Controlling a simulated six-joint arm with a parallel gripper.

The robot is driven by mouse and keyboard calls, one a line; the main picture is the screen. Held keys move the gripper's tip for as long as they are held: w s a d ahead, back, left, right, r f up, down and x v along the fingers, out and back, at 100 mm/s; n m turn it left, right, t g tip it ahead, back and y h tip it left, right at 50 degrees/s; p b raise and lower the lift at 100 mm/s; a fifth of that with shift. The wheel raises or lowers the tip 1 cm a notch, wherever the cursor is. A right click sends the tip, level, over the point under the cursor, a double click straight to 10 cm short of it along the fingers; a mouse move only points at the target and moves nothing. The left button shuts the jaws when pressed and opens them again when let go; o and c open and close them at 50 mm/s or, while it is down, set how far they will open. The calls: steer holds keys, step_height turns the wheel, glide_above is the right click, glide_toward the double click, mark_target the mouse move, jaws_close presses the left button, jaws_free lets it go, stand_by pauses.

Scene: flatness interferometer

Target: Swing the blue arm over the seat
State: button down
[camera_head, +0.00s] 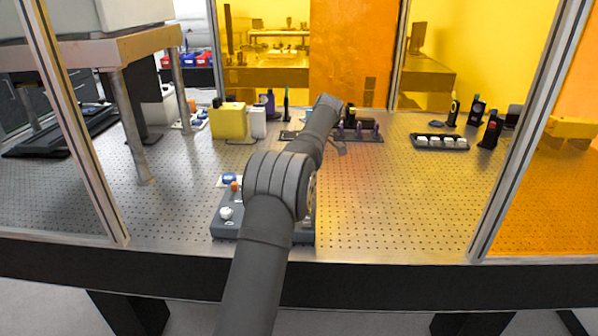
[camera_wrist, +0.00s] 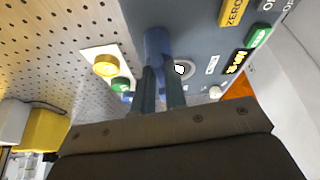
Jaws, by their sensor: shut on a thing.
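The blue arm (camera_wrist: 158,45) stands out from the slate-grey instrument box in the wrist view. My gripper (camera_wrist: 161,78) is shut on it, one dark finger on each side. A pale round ring with a white centre (camera_wrist: 183,69), which looks like the seat, lies on the box face just right of the fingers. I cannot tell whether the blue arm lies over any of it. In the head view the instrument box (camera_head: 229,222) shows at the front of the table, partly behind my arm. My gripper and the blue arm are hidden there.
In the wrist view, a white plate beside the box bears a yellow disc (camera_wrist: 105,65) and a green disc (camera_wrist: 120,85). A yellow ZERO label (camera_wrist: 233,12) and a lit display (camera_wrist: 237,61) are on the box.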

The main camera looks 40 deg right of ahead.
steer(key=shift+w+d+n+g, duration=0.1)
steer(key=shift+n+g, duration=0.3)
steer(key=shift+n, duration=0.6)
steer(key=c, duration=1.5)
jaws_free()
steer(key=shift+o, duration=0.2)
